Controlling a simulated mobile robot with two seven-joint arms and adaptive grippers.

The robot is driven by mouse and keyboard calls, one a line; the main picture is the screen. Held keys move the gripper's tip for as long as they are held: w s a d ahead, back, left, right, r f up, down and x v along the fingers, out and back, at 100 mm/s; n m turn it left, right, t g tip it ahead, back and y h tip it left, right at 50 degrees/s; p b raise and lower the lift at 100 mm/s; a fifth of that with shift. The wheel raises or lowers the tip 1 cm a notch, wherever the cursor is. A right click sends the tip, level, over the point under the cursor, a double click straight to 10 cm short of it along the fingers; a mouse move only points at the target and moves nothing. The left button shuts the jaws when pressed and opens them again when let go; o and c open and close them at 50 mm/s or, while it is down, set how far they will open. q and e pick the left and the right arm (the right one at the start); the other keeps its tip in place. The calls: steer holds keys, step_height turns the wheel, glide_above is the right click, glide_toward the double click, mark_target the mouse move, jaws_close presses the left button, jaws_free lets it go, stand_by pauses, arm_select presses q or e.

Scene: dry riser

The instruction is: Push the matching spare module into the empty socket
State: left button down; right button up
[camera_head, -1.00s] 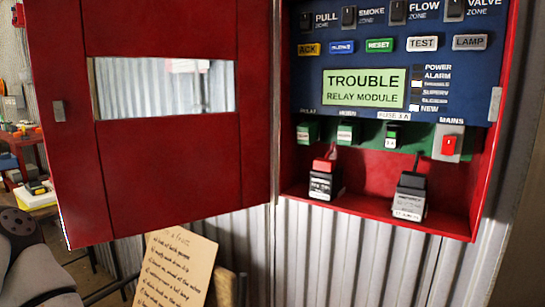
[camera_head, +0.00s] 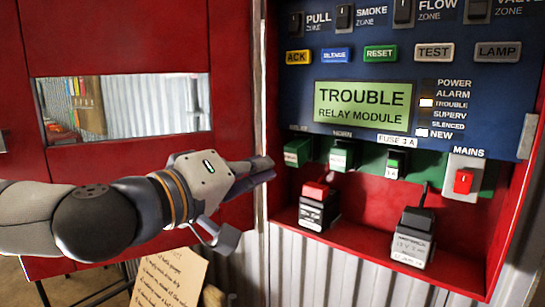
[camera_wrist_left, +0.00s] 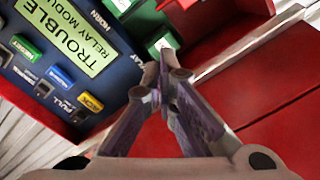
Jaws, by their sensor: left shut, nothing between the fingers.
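The alarm panel (camera_head: 290,110) displays TROUBLE RELAY MODULE. A green block (camera_head: 297,152) sits in the left relay position of its lower row, beside the horn block (camera_head: 341,155) and a fuse block (camera_head: 395,163). My right gripper is not in view.
The red cabinet door (camera_head: 140,30) stands open at left, behind my left arm. The mains switch (camera_head: 463,181) is at right. A handwritten card (camera_head: 165,280) leans below.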

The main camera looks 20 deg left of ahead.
mark_target(290, 147)
arm_select(q)
steer(key=x, duration=0.1)
steer(key=b+x, duration=0.1)
steer(key=x, duration=0.1)
steer(key=b+x, duration=0.1)
steer(key=x, duration=0.1)
steer(key=shift+w+a+r, duration=0.15)
steer(key=shift+a+r, duration=0.1)
steer(key=shift+r, duration=0.1)
steer(key=shift+w+d+r+t, duration=0.1)
steer(key=shift+w+r+t, duration=0.05)
steer(key=shift+w+t, duration=0.15)
steer(key=shift+r, duration=0.25)
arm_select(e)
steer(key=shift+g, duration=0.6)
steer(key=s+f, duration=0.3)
arm_select(q)
steer(key=shift+x, duration=1.05)
steer(key=shift+f, duration=0.1)
